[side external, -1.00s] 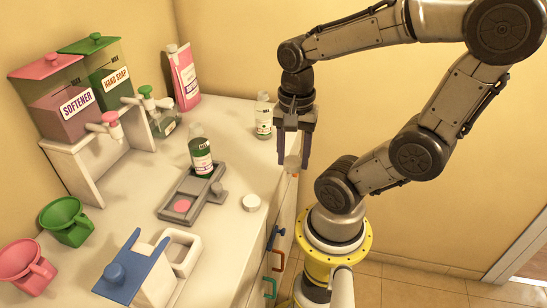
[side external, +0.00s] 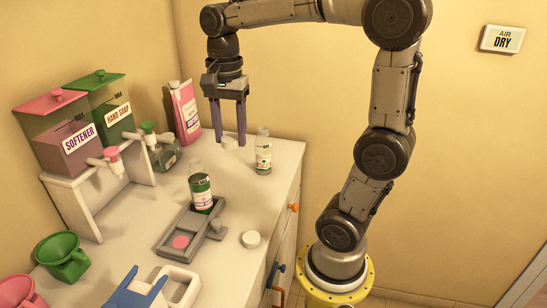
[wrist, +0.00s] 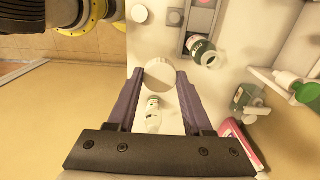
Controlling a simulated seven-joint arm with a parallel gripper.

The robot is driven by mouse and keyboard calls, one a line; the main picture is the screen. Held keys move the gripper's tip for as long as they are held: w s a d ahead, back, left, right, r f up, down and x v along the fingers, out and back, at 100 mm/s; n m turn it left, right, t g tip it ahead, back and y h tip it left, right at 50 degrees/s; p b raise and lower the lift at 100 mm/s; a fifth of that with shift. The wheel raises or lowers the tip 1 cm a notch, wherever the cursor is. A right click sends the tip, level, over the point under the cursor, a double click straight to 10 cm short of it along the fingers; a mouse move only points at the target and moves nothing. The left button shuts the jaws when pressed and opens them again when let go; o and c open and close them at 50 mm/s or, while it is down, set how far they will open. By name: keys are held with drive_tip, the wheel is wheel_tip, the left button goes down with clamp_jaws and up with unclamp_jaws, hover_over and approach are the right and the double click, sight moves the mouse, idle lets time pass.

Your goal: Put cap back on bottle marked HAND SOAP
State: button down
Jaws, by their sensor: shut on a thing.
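My gripper (side external: 229,140) is shut on a round white cap (side external: 229,143), held at the fingertips; the cap also shows in the wrist view (wrist: 160,75). A clear bottle (side external: 263,155) with a white label stands upright on the counter, right of my gripper in the side view. In the wrist view this bottle (wrist: 153,118) shows between the fingers. A green-filled bottle (side external: 201,193) stands upright at the grey tray; it also shows in the wrist view (wrist: 203,52). Neither bottle's label is legible. A dispenser marked HAND SOAP (side external: 112,112) stands at the back left.
A second white cap (side external: 251,239) lies on the counter near the grey tray (side external: 172,240). A SOFTENER dispenser (side external: 70,145), a pink pouch (side external: 186,112), a squat bottle (side external: 166,156) and a green cup (side external: 62,257) stand left. The counter's right edge is open.

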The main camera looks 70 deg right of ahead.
drive_tip(key=w, duration=1)
drive_tip(key=shift+s+f, duration=0.2)
drive_tip(key=shift+f, duration=2.3)
drive_tip(key=shift+f, duration=1.05)
idle(0.6)
unclamp_jaws()
idle(0.4)
drive_tip(key=shift+r, duration=0.1)
wheel_tip(320, 180, up, 7)
idle(1.0)
